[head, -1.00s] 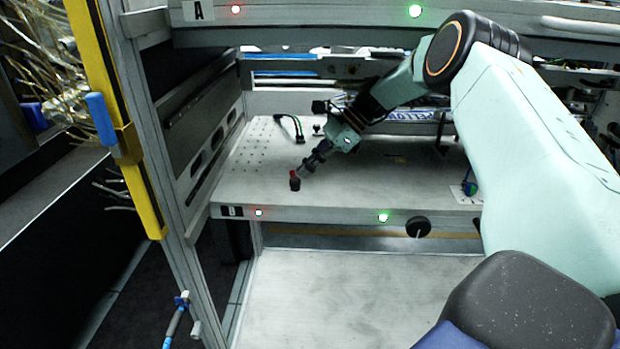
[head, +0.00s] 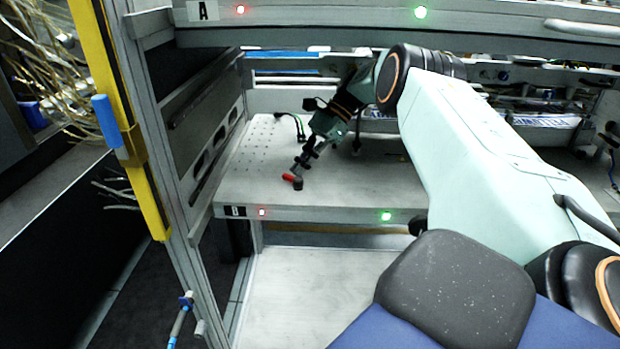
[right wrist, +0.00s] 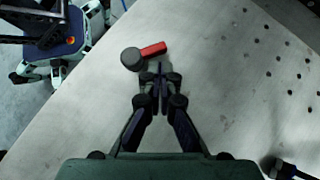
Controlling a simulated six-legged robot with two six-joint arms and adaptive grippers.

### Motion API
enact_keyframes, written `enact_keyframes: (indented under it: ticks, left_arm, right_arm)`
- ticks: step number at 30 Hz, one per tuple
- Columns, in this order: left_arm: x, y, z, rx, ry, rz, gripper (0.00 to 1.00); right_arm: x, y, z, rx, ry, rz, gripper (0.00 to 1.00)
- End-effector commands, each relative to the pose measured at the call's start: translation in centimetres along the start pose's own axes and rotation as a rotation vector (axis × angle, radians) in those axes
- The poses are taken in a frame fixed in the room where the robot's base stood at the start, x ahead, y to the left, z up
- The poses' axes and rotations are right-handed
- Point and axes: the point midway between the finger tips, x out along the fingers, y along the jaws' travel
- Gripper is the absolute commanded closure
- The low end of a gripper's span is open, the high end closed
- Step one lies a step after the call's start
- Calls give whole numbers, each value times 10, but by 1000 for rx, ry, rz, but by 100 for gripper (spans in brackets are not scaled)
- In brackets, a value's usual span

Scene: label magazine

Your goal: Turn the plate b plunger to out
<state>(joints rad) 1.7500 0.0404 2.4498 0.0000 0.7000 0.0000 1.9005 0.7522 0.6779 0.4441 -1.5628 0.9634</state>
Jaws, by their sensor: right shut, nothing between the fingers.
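The plate b plunger shows as a dark round knob (head: 298,185) with a red lever (head: 289,178) near the front left of the plate labelled B (head: 236,183). In the head view the lever points left. In the right wrist view the dark knob (right wrist: 131,59) is left of the fingertips and the red lever (right wrist: 154,49) runs right from it, just beyond them. My right gripper (head: 299,169) is shut and empty, close beside the lever; it also shows in the right wrist view (right wrist: 160,74). I cannot tell if they touch. My left gripper is not in view.
The plate A rail (head: 310,27) crosses above, and the frame's left side wall (head: 200,120) stands beside the plate. A black cable (head: 297,123) rises from the plate behind the gripper. Red (head: 262,212) and green (head: 387,216) lights glow on the front edge.

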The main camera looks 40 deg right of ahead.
Motion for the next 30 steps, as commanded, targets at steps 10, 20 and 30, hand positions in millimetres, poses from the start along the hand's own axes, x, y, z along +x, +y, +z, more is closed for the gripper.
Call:
enact_keyframes:
  ticks: [10, 20, 30]
  left_arm:
    - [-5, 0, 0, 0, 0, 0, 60]
    - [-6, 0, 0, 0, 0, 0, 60]
    - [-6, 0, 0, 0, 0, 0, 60]
  right_arm:
    - [4, -6, 5, 1, 0, -1, 100]
    - [8, -10, 9, -1, -1, 0, 100]
    - [9, -10, 9, -1, -1, 0, 100]
